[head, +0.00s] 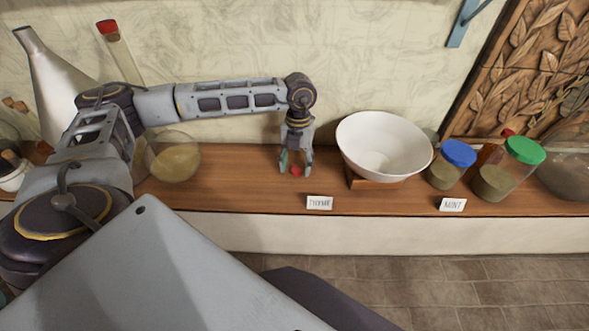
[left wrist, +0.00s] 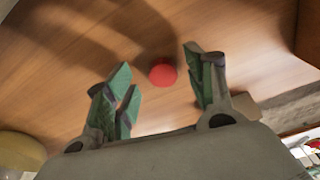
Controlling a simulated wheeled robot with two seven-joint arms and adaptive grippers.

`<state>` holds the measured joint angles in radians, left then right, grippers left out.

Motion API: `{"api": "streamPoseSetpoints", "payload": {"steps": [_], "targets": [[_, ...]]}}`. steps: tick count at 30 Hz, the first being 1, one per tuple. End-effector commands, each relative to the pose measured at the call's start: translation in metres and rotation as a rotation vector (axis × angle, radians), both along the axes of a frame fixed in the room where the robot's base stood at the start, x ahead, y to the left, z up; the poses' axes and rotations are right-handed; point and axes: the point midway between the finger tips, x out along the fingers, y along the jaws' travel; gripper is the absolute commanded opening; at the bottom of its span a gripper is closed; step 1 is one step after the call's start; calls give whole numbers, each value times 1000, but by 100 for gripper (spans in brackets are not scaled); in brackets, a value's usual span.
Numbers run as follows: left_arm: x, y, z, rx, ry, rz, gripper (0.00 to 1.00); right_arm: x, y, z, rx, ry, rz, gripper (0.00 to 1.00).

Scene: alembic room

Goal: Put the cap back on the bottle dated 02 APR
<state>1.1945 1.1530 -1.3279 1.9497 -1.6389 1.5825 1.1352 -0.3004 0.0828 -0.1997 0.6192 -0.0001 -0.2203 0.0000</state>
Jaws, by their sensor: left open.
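A small round red cap (head: 296,171) lies on the wooden shelf, and it also shows in the left wrist view (left wrist: 163,74). My left gripper (head: 296,172) points down over it, open, with its green-lined fingers (left wrist: 162,88) on either side of the cap. The cap sits between and slightly beyond the fingertips in the left wrist view; I cannot tell whether they touch it. No bottle with a readable 02 APR date shows. A tall glass bottle with a red top (head: 107,27) stands at the back left. My right gripper is not in view.
A white bowl (head: 384,145) on a wooden stand is right of my gripper. Jars with blue (head: 458,153) and green (head: 525,150) lids stand farther right. A THYME card (head: 319,203) and a MINT card (head: 452,205) are at the shelf's front. A round glass vessel (head: 172,158) is left.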

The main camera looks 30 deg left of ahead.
Motion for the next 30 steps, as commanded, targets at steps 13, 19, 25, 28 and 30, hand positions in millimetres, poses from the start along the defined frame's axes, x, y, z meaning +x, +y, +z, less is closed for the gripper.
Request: {"api": "streamPoseSetpoints", "payload": {"steps": [13,19,25,28,30], "targets": [[-4,-4,-8,-1,0,0,54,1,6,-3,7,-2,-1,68],[-4,-4,-8,-1,0,0,54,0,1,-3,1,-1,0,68],[-4,-4,-8,-1,0,-1,29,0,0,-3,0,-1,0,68],[-4,-4,-8,-1,0,-1,20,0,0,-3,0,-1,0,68],[-4,-4,-8,-1,0,-1,20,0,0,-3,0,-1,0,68]]}}
